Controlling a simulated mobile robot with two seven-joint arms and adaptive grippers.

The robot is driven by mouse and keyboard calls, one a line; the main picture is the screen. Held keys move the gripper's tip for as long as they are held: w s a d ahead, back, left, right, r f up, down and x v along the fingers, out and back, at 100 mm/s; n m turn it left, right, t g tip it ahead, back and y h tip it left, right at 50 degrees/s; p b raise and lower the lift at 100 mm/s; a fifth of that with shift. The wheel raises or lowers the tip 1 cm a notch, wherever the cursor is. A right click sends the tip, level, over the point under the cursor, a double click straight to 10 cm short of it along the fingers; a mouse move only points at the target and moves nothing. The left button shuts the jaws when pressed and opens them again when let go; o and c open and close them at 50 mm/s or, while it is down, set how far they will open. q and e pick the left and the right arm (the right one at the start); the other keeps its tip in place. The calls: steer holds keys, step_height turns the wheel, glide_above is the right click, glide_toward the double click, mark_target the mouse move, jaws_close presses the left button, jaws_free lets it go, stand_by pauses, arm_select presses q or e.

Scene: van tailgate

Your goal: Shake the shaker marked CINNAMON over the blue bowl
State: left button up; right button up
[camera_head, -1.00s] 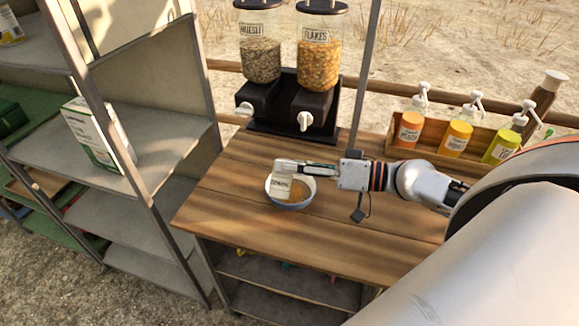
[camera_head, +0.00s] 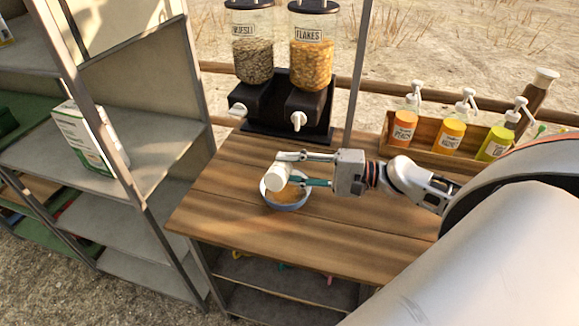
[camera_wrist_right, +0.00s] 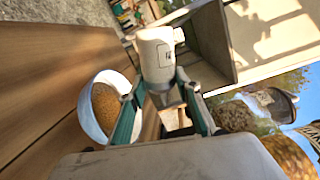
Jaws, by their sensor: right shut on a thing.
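The blue bowl (camera_head: 288,203) stands on the wooden table with brown contents in it. It also shows in the right wrist view (camera_wrist_right: 88,128). My right gripper (camera_head: 305,169) is shut on a white shaker (camera_head: 277,178) and holds it tilted just above the bowl. In the right wrist view my right gripper's fingers (camera_wrist_right: 163,105) grip the shaker (camera_wrist_right: 157,52) from both sides. Its label is turned mostly away, so I cannot read it now. My left gripper is in neither view.
Two dispensers, muesli (camera_head: 252,47) and flakes (camera_head: 312,45), stand at the table's back. A wooden tray (camera_head: 437,152) with several pump bottles is at the back right. A metal shelf (camera_head: 130,147) stands to the left. The table front (camera_head: 300,248) is clear.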

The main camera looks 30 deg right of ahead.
steer(key=shift+r, duration=0.1)
step_height(320, 180, up, 5)
steer(key=p, duration=0.4)
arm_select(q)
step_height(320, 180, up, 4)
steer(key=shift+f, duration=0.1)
arm_select(e)
step_height(320, 180, down, 5)
steer(key=b, duration=0.4)
steer(key=shift+f, duration=0.2)
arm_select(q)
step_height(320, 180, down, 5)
arm_select(e)
steer(key=shift+r, duration=0.2)
step_height(320, 180, up, 5)
steer(key=p, duration=0.4)
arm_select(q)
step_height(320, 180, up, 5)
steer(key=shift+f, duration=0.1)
